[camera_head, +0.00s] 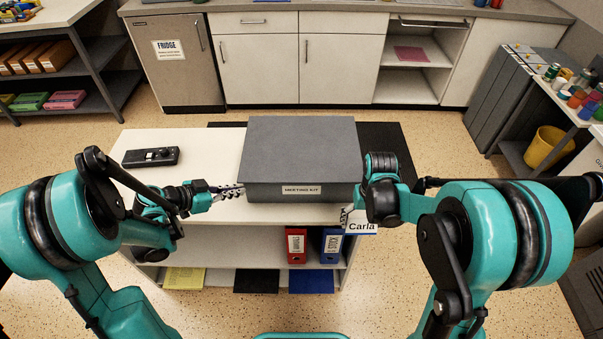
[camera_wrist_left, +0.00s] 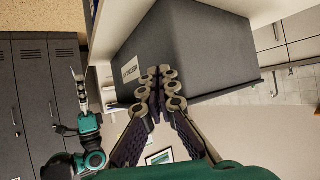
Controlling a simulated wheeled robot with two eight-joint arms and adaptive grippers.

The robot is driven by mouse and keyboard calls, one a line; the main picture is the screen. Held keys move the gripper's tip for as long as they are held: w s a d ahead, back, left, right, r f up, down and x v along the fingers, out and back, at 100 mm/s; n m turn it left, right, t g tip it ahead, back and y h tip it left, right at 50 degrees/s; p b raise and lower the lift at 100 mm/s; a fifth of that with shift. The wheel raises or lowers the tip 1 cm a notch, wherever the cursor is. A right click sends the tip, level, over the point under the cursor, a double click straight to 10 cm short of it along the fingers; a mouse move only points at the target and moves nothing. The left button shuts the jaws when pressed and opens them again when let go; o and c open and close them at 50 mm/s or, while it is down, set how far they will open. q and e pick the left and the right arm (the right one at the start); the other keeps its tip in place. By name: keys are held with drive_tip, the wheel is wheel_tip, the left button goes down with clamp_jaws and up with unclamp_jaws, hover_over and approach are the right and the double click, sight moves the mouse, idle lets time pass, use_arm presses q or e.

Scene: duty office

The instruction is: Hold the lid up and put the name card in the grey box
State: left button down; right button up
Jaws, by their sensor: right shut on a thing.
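The grey box (camera_head: 262,192), labelled MEETING KIT, stands on the white cabinet top. Its lid (camera_head: 300,148) lies flat and closed, so the inside is hidden. My left gripper (camera_head: 238,191) is just left of the box's front left corner. In the left wrist view its fingertips (camera_wrist_left: 159,72) are together with nothing seen between them, in front of the box (camera_wrist_left: 190,50). I cannot tell whether they touch it. My right gripper (camera_head: 347,214), partly hidden by its wrist, is shut on the white name card (camera_head: 362,228) reading Carla, in front of the box's right end.
A black device (camera_head: 151,156) lies on the cabinet top (camera_head: 205,160) at the left. Red (camera_head: 297,247) and blue (camera_head: 331,246) binders stand on the shelf below. A dark mat (camera_head: 388,140) lies on the floor behind. The top left of the box is mostly clear.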

use_arm(q)
drive_tip(key=shift+w+d+r, duration=0.2)
drive_tip(key=shift+w+d, duration=0.5)
drive_tip(key=shift+d, duration=0.2)
drive_tip(key=shift+a, duration=0.1)
use_arm(e)
drive_tip(key=shift+a, duration=0.1)
